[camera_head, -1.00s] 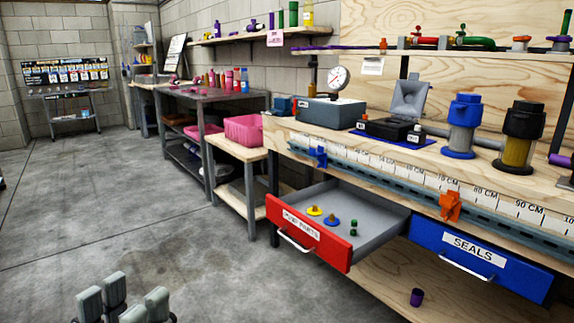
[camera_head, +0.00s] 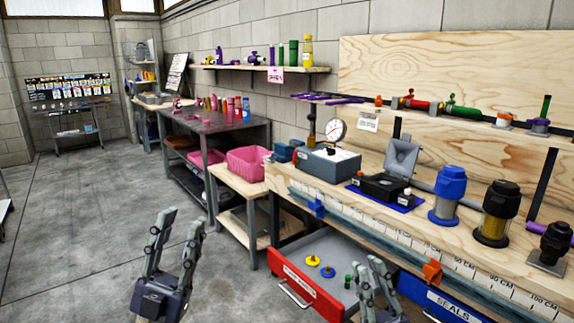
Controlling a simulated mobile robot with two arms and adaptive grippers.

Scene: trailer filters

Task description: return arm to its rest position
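My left gripper (camera_head: 178,222) stands upright over the concrete floor at the lower left. Its two grey fingers are apart with nothing between them. My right gripper (camera_head: 369,266) shows at the bottom, right of centre, in front of the open red drawer (camera_head: 308,284). Its fingers look apart and empty, though they are seen at an angle. It hides part of the drawer's right side and part of the gap to the blue seals drawer (camera_head: 447,303). Most of both arms is out of view.
The wooden workbench (camera_head: 480,215) carries a gauge box (camera_head: 328,163), a black device (camera_head: 380,186) and filter housings (camera_head: 448,195). The red drawer holds yellow, blue and green small parts. The floor at left is clear.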

